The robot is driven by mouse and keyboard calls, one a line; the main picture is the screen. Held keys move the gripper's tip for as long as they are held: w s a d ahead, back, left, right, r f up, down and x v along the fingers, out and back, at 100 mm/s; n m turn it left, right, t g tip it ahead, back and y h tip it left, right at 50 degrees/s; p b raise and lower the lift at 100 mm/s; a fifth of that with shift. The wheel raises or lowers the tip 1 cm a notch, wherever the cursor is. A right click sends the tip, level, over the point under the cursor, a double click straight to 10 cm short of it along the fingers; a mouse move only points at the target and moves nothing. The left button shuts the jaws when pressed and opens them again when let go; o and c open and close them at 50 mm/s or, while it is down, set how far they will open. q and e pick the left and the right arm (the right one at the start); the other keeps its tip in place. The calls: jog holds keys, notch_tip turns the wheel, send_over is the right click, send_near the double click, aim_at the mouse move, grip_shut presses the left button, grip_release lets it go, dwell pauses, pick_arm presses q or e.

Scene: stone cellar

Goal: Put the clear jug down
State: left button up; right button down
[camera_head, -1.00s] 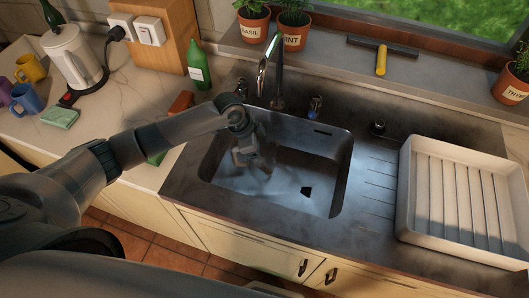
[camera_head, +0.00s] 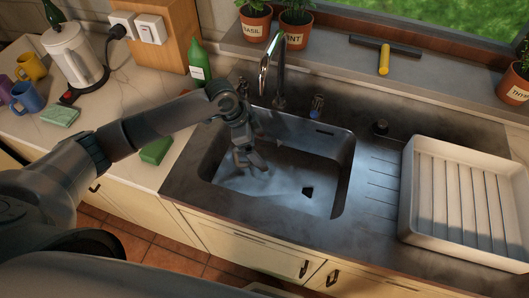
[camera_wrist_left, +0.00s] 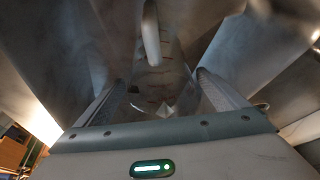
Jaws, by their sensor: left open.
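My left gripper (camera_head: 252,163) is open, low inside the dark metal sink (camera_head: 300,190), near its left side. In the left wrist view, its two fingers (camera_wrist_left: 160,98) stand apart. A faint clear, glassy outline (camera_wrist_left: 165,108) shows between and beyond the fingers. It may be the clear jug, but its edges are too faint to tell its pose or whether it touches the fingers. I cannot make out the jug clearly in the head view. My right gripper is not in view.
The tap (camera_head: 270,65) rises behind the sink. A white ribbed drying tray (camera_head: 408,190) stands on the right. A green sponge (camera_head: 156,150) and green bottle (camera_head: 197,62) are to the left. Mugs (camera_head: 27,98) and a kettle (camera_head: 75,58) stand further left. Bare drainboard (camera_head: 375,170) lies between sink and tray.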

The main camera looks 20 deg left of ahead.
pick_arm(q)
jog(key=b+v, duration=0.1)
jog(key=v, duration=0.6)
jog(key=shift+r, duration=0.25)
dwell(0.4)
